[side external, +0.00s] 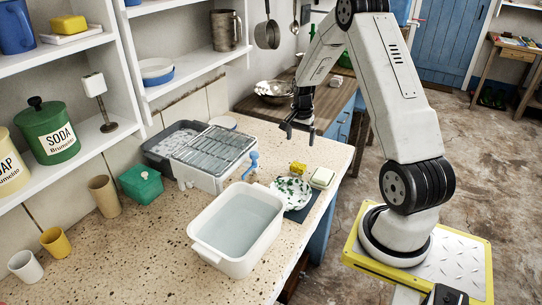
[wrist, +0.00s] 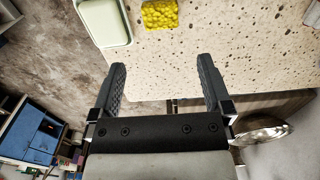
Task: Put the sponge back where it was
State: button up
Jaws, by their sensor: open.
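A yellow sponge (side external: 298,168) lies on the speckled counter (side external: 150,245), just behind a patterned plate (side external: 290,193) and beside a pale green-and-white dish or block (side external: 322,178). In the wrist view the sponge (wrist: 160,14) is at the top middle, with the pale dish (wrist: 105,22) to its left. My gripper (side external: 299,137) is above the far end of the counter, apart from the sponge. In the wrist view my gripper's fingers (wrist: 162,68) are spread with nothing between them; the sponge lies beyond their tips.
A white basin of water (side external: 238,226) stands in front of the plate. A draining rack (side external: 212,150) and a blue brush-like item (side external: 251,163) are to the left. A metal bowl (side external: 273,91) sits on the wooden worktop behind. Another yellow block (side external: 69,24) is on the shelf.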

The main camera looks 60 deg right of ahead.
jog(key=w+a+r+n+t, duration=0.1)
jog(key=a+r+n, duration=0.25)
jog(key=a, duration=0.55)
jog(key=w+a+r+n, duration=0.1)
jog(key=a+r+n, duration=0.1)
jog(key=a+n, duration=0.5)
jog(key=s+a+r+n, duration=0.1)
jog(key=s+a+n, duration=0.2)
jog(key=a, duration=0.5)
jog(key=s+a+r+n+t, duration=0.1)
jog(key=s+a+n, duration=0.3)
jog(key=a, duration=0.5)
jog(key=shift+s+r+t, duration=0.3)
jog(key=shift+s, duration=0.15)
